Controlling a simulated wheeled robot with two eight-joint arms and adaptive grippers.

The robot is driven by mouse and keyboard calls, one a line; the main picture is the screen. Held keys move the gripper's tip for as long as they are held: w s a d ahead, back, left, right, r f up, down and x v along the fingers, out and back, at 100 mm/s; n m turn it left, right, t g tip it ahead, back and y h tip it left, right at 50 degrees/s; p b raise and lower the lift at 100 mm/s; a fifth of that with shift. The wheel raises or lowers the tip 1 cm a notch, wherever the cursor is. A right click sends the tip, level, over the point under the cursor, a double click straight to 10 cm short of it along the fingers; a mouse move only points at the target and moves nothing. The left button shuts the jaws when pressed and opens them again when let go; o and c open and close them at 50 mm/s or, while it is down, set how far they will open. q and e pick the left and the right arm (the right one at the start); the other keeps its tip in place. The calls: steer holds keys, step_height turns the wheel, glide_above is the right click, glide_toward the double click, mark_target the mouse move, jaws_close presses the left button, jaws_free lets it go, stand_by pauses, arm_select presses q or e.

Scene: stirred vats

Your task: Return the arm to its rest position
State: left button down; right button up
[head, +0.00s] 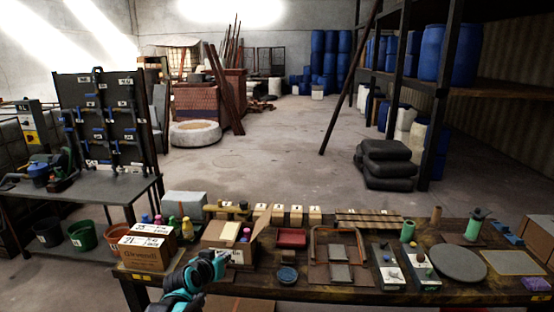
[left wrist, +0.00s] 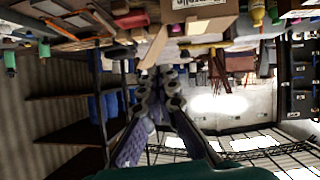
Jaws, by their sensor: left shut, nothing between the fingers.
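My left arm, teal and black, rises from the bottom of the head view. Its gripper (head: 221,258) is in front of the open cardboard box (head: 215,238), to the right of the closed carton (head: 145,250). In the left wrist view, which is upside down, the gripper's fingers (left wrist: 160,78) are together with nothing between them. The open box (left wrist: 200,12) shows beyond them there. I cannot tell whether the gripper touches the box. My right gripper is in neither view.
The long workbench (head: 345,291) holds a red tray (head: 291,238), a grey round plate (head: 459,264), a green cylinder (head: 408,231) and other items. A side table (head: 90,189) with a tool board (head: 100,120) stands at left. The floor (head: 270,165) behind the bench is mostly clear.

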arm_select(q)
steer(key=s+f+g+y, duration=0.1)
steer(key=s+f+g, duration=0.1)
steer(key=s, duration=1.4)
steer(key=s+f+g+y, duration=0.1)
steer(key=s+f+g, duration=0.2)
steer(key=s, duration=1.4)
steer(key=shift+s+a+n, duration=0.15)
steer(key=shift+a+n, duration=0.15)
steer(key=shift+n, duration=0.1)
